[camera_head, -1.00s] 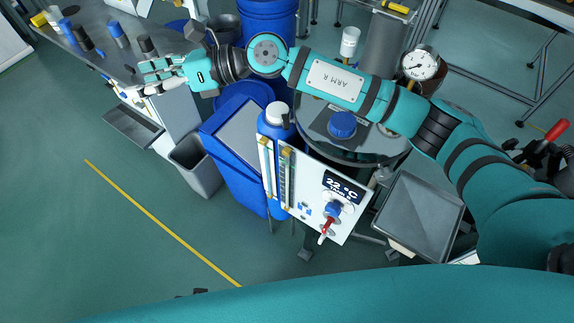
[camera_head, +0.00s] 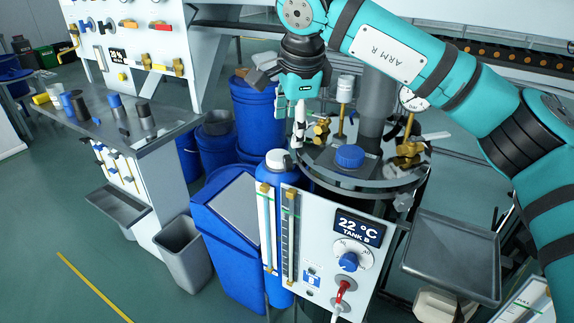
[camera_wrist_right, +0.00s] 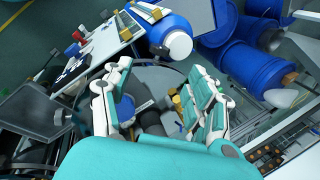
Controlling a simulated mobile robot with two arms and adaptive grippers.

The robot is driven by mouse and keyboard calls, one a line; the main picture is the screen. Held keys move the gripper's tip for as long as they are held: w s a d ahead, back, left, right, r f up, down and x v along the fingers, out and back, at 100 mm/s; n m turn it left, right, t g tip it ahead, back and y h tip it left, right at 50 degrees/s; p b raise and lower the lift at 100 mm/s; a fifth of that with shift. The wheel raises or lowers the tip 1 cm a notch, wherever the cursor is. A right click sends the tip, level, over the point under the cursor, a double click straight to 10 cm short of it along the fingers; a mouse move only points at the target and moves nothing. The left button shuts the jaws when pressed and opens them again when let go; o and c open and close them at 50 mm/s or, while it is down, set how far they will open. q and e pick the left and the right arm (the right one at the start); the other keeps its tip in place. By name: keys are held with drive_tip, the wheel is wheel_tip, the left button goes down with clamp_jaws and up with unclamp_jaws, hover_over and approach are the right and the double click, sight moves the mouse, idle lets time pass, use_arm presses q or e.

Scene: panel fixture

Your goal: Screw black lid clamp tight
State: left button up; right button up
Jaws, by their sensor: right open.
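The tank lid (camera_head: 372,183) is a round, shiny metal plate beside the front panel. A blue cap (camera_head: 349,156) and brass fittings (camera_head: 410,148) stand on it. I cannot single out the black lid clamp for sure. My right gripper (camera_head: 300,122) points down over the lid's far left edge, near a brass fitting (camera_head: 320,129). In the right wrist view my right gripper (camera_wrist_right: 163,82) is open, with its fingers apart and nothing held. The lid (camera_wrist_right: 150,77) and a dark, unclear part (camera_wrist_right: 150,122) show between the fingers. My left gripper is not in view.
A blue bottle with a white cap (camera_head: 277,160) stands at the lid's left. The white panel (camera_head: 335,262) reads 22 °C, TANK B. A gauge (camera_head: 412,99) and a grey column (camera_head: 376,105) rise behind the lid. A grey tray (camera_head: 452,262) sits at the right.

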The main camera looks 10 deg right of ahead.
sight(287, 159)
drive_tip(key=b+x, duration=0.1)
drive_tip(key=x, duration=1.1)
drive_tip(key=shift+s, duration=0.1)
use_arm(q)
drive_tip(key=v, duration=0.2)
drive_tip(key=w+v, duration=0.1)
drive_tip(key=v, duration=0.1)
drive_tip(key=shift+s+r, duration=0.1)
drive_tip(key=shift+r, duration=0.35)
use_arm(e)
drive_tip(key=shift+c, duration=0.2)
drive_tip(key=c, duration=1.1)
use_arm(q)
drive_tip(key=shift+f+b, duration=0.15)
drive_tip(key=shift+b, duration=0.2)
use_arm(e)
drive_tip(key=shift+c, duration=0.2)
